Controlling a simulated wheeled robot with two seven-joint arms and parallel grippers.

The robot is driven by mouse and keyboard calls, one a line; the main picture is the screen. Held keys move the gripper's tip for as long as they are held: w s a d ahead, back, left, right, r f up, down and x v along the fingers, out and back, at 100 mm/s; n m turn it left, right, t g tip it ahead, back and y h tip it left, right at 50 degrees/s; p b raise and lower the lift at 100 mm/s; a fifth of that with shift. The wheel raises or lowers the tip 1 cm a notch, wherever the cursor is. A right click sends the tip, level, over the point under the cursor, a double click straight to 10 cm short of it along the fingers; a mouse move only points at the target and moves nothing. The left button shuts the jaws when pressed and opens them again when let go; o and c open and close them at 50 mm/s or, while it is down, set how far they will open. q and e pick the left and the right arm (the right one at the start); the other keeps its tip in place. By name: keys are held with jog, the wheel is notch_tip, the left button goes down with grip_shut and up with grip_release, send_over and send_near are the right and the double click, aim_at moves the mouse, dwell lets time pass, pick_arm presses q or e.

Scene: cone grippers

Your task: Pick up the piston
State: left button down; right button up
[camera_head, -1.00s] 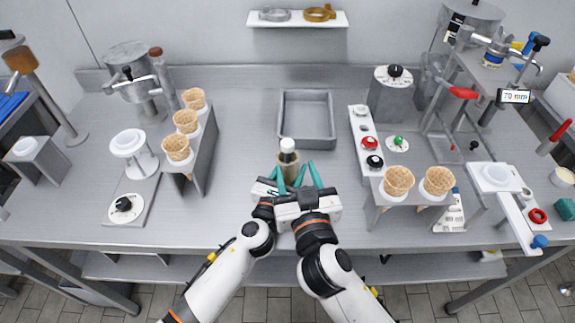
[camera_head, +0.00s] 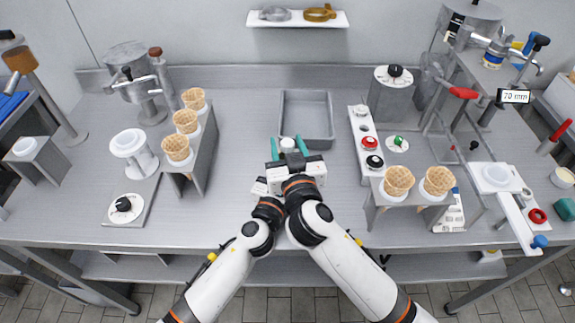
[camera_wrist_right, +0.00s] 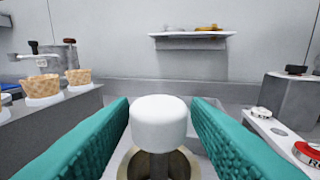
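The piston has a white rounded cap (camera_wrist_right: 159,122) on a thin grey rod, standing upright in a brass-coloured round opening (camera_wrist_right: 178,166) in the right wrist view. In the head view only its white top (camera_head: 287,144) shows. My right gripper (camera_head: 288,146) is open, with its teal fingers on either side of the cap; the cap is between them and contact is not clear. My left gripper (camera_head: 262,187) is beside and below the right one in the picture. Its fingers, and the holder under the piston, are mostly hidden by the right gripper.
An empty grey tray (camera_head: 331,136) lies just behind the piston. A stand with several cones (camera_head: 177,148) is to the left, and another cone stand (camera_head: 398,180) is to the right. A panel with red and black knobs (camera_head: 362,112) stands near on the right.

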grip_shut()
jog(key=shift+r, duration=0.15)
pick_arm(q)
jog(key=c, duration=0.7)
grip_release()
pick_arm(e)
notch_tip(320, 180, up, 18)
